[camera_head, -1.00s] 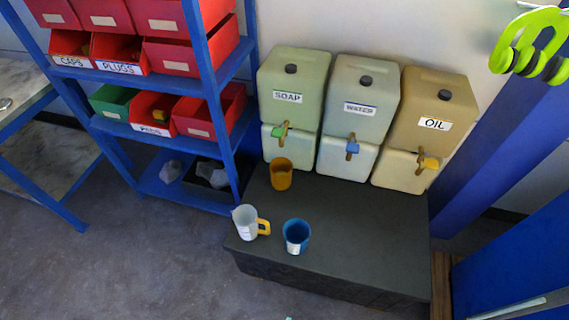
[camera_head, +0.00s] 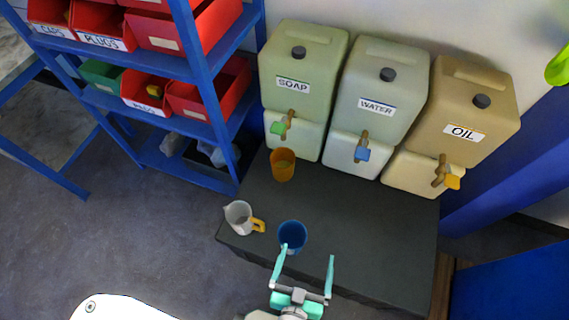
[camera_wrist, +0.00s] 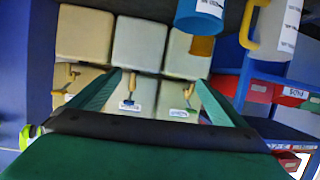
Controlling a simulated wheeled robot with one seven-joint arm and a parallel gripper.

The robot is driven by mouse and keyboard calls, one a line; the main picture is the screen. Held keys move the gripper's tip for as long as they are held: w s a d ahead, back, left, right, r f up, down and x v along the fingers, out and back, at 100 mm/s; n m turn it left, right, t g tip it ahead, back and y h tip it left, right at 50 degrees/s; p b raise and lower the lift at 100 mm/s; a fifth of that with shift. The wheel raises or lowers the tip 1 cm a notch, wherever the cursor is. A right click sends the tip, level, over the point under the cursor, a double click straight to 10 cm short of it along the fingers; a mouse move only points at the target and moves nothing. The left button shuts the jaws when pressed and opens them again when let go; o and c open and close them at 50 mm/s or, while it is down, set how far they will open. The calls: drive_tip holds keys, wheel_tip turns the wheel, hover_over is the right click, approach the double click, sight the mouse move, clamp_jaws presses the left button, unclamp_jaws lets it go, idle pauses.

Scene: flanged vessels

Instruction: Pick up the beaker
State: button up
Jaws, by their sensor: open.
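A whitish jug with a yellow handle (camera_head: 238,217), the likeliest beaker, stands upright at the left front of the dark platform; it shows at the top right of the wrist view (camera_wrist: 277,28). A blue cup (camera_head: 292,236) stands right of it, and also shows in the wrist view (camera_wrist: 199,16). An amber cup (camera_head: 283,165) stands behind them, under the soap tap. My gripper (camera_head: 307,254) is open and empty at the platform's front. Its left finger overlaps the blue cup's lower edge in the head view; contact cannot be told. The wrist view shows its spread fingers (camera_wrist: 158,77).
Soap (camera_head: 300,80), water (camera_head: 378,95) and oil (camera_head: 460,120) containers with taps line the back of the dark platform (camera_head: 370,230). A blue shelf (camera_head: 160,60) with red bins stands at left. The platform's right half is clear.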

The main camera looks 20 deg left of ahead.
drive_tip(key=shift+n+g+y, duration=0.5)
drive_tip(key=shift+n, duration=0.1)
drive_tip(key=x, duration=0.3)
drive_tip(key=f+x, duration=0.1)
drive_tip(key=x, duration=0.2)
drive_tip(key=s+a+x, duration=0.1)
drive_tip(key=x, duration=0.3)
drive_tip(key=shift+w+f, duration=0.1)
drive_tip(key=shift+f, duration=0.3)
drive_tip(key=w+a+f+n+y, duration=0.1)
drive_tip(key=w+a+f+y, duration=0.2)
drive_tip(key=w, duration=0.6)
drive_tip(key=r+n+g+y, duration=0.2)
drive_tip(key=n+g, duration=0.1)
hover_over(285, 172)
drive_tip(key=s+d, duration=0.1)
drive_tip(key=s, duration=0.1)
drive_tip(key=f, duration=0.7)
drive_tip(key=shift+w+d+f, duration=0.1)
drive_tip(key=shift+w+f, duration=0.1)
drive_tip(key=shift+f, duration=0.2)
drive_tip(key=shift+x, duration=3.8)
drive_tip(key=shift+d+r, duration=0.1)
drive_tip(key=c, duration=1.2)
drive_tip(key=shift+w, duration=0.1)
drive_tip(key=c, duration=0.4)
drive_tip(key=shift+r, duration=0.15)
